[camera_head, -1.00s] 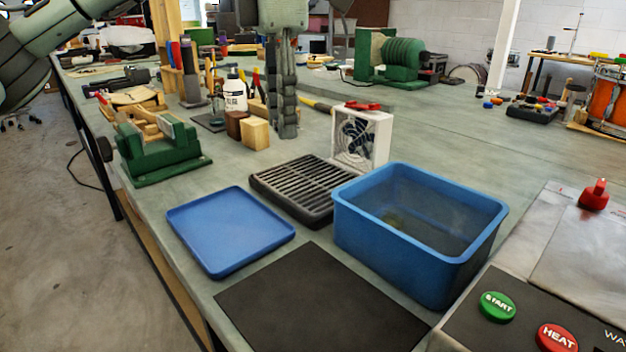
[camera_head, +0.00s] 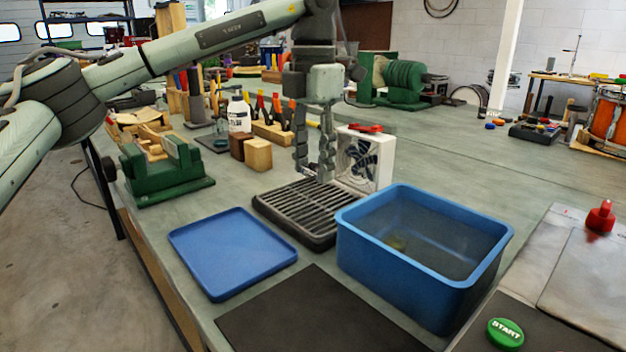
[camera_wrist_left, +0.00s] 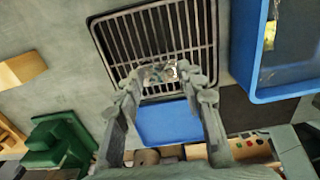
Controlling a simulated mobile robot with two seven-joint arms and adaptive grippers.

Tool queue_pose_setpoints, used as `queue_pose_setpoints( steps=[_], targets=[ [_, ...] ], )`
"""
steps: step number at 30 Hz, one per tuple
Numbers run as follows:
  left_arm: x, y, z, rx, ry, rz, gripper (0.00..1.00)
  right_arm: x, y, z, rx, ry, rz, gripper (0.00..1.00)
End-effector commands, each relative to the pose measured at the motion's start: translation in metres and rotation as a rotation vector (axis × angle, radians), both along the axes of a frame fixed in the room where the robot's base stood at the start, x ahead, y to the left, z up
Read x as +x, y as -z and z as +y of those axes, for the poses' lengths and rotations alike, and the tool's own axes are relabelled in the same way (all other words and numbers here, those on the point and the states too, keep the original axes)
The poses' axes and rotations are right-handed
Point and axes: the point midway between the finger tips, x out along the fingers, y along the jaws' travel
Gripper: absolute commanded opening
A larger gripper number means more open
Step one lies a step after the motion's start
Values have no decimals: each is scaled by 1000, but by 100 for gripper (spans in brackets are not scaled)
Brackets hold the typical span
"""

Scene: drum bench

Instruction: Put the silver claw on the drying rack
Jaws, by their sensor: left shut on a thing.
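My left gripper (camera_head: 313,173) is over the far part of the drying rack (camera_head: 290,218), a dark slatted grate. It points down and is shut on the silver claw (camera_wrist_left: 160,74), a small shiny piece between the fingertips in the left wrist view. There the claw shows in front of the rack's bars (camera_wrist_left: 140,30), near its edge. In the head view the claw is too small to make out clearly. I cannot tell whether it touches the bars. My right gripper is not in view.
A blue tub (camera_head: 350,240) with a brass-coloured thing inside stands right of the rack. A white fan (camera_head: 378,160) stands just behind it. A blue tray (camera_head: 230,252) and a black mat (camera_head: 310,315) lie in front. A green vise (camera_head: 165,180) stands to the left.

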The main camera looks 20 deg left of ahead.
Motion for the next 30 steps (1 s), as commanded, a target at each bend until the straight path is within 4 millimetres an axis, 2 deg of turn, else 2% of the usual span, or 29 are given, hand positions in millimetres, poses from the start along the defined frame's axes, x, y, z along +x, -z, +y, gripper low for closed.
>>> queue_pose_setpoints(
  steps=[9, 21, 22, 26, 30],
  targets=[
    [0, 38, 0, 0, 0, 1, 12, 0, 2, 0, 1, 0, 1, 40],
    [0, 44, 0, -1, 0, 0, 12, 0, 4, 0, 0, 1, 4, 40],
    [0, 43, 0, 0, 0, -1, 41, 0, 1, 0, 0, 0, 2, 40],
    [0, 43, 0, 0, 0, -1, 57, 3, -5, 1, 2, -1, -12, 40],
    [0, 42, 0, 0, 0, -1, 59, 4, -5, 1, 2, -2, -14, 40]
  ],
)
